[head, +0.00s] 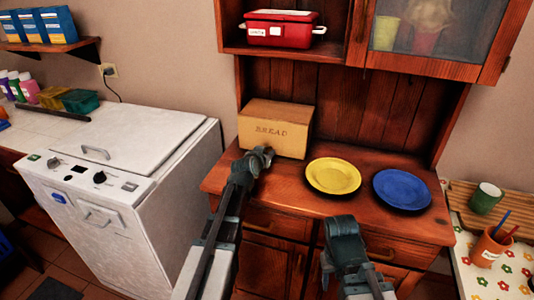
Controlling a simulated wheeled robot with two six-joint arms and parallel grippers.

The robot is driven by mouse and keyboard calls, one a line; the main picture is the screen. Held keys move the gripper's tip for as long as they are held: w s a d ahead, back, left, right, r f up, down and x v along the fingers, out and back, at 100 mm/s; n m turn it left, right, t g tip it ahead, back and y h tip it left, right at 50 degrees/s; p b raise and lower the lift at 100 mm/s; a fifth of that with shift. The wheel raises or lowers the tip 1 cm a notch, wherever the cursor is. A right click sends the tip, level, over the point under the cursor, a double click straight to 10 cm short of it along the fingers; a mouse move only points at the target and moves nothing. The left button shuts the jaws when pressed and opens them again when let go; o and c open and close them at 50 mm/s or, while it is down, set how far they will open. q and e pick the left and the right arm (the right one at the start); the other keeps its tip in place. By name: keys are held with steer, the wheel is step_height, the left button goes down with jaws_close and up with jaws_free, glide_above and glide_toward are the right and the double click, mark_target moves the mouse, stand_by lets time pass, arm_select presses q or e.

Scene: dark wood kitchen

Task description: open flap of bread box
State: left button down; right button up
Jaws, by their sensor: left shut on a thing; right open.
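The bread box (268,108) is a light tan box with BREAD on its front, at the back left of the hutch counter. Its front flap (288,138) looks closed. My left gripper (262,154) is at the lower front edge of the box, shut on the flap's lower edge; its fingers hide the exact contact. My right gripper (343,228) is open and empty in front of the counter's front edge, apart from the box.
A yellow plate (333,176) and a blue plate (402,189) lie on the counter right of the box. A white chest appliance (150,135) stands at left. A cabinet with a red container (280,30) overhangs the counter. A flowered table (480,285) is at right.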

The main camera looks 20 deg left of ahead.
arm_select(q)
steer(key=s+r+g+p, duration=0.3)
steer(key=r+g+p, duration=0.3)
steer(key=p, duration=0.7)
steer(key=s+r+g+p, duration=0.2)
steer(key=r+g+p, duration=0.5)
steer(key=p, duration=0.6)
steer(key=shift+s+a, duration=0.15)
steer(key=shift+s, duration=0.25)
steer(key=c, duration=1.6)
jaws_free()
steer(key=shift+w+r+p, duration=0.2)
steer(key=shift+r+p, duration=0.3)
steer(key=shift+p, duration=0.05)
steer(key=shift+w+r+p, duration=0.15)
steer(key=shift+r+p, duration=0.35)
steer(key=shift+p, duration=0.05)
steer(key=c, duration=1.3)
jaws_free()
steer(key=shift+f, duration=0.15)
steer(key=o, duration=0.7)
steer(key=shift+c, duration=0.2)
step_height(320, 180, up, 14)
steer(key=p, duration=1.3)
steer(key=shift+f+p, duration=0.15)
steer(key=shift+p, duration=0.15)
